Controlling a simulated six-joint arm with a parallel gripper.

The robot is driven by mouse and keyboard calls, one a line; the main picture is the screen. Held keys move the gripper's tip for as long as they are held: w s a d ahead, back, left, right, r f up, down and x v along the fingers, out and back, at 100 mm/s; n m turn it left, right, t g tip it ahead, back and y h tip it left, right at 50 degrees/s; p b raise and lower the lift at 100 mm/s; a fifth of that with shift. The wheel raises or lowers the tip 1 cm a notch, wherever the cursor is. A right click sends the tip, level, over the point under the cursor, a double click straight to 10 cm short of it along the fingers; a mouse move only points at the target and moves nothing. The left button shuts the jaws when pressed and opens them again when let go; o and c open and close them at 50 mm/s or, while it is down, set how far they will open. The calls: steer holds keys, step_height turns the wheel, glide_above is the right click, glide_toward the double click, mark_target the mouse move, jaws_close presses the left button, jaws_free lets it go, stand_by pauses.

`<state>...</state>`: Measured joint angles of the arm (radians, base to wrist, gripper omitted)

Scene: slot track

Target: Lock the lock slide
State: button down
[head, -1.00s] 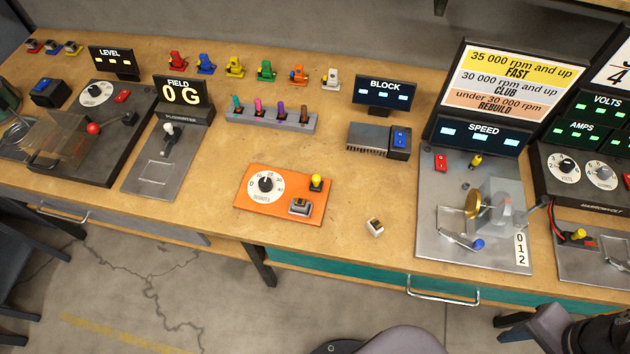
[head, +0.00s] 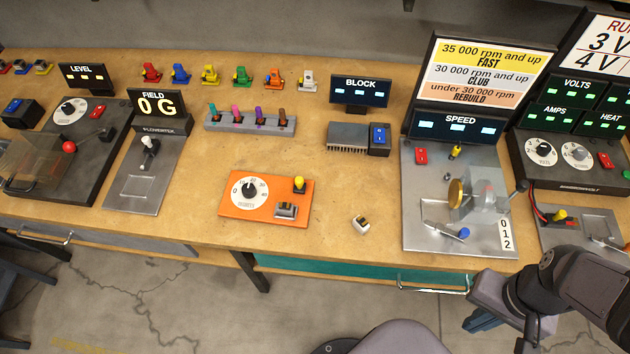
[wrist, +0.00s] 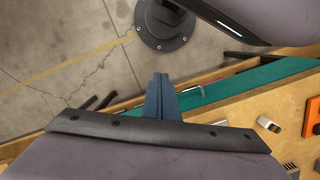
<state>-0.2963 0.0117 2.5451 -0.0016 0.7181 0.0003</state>
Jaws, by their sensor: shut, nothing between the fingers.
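No part is plainly marked as the lock slide, and I cannot tell which one it is. The SPEED station (head: 420,215) at the right has a grey metal plate with a brass disc (head: 456,193), a clear guard and a lever with a blue knob (head: 464,233) near its front. A black handle (head: 521,186) stands at its right side. My gripper (wrist: 161,78) shows in the wrist view with its blue fingers together and empty. In the head view, my gripper (head: 480,321) is low at the right, in front of the bench edge and apart from the station.
The wooden bench (head: 340,205) holds an orange timer panel (head: 229,205), a small loose metal piece (head: 361,224), a finned block (head: 348,138) and other stations. A teal drawer (head: 330,270) is below the front edge.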

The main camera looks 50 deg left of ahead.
steer(key=a+m+g+y, duration=0.1)
steer(key=a+m, duration=0.1)
steer(key=a, duration=0.5)
steer(key=s+a+m+g+y, duration=0.1)
steer(key=a+m+y, duration=0.1)
steer(key=a, duration=0.6)
steer(key=s+a+f+m+y, duration=0.1)
steer(key=a, duration=0.7)
steer(key=shift+a+m+g+y, duration=0.2)
steer(key=shift+m+g+y, duration=0.1)
steer(key=shift+m+g, duration=0.1)
steer(key=w+a+r+m+y, duration=0.2)
steer(key=a+r+m+y, duration=0.2)
steer(key=a+m, duration=0.5)
steer(key=shift+w+r+m, duration=0.4)
steer(key=shift+r+m, duration=0.4)
steer(key=shift+r, duration=0.3)
steer(key=shift+a, duration=0.1)
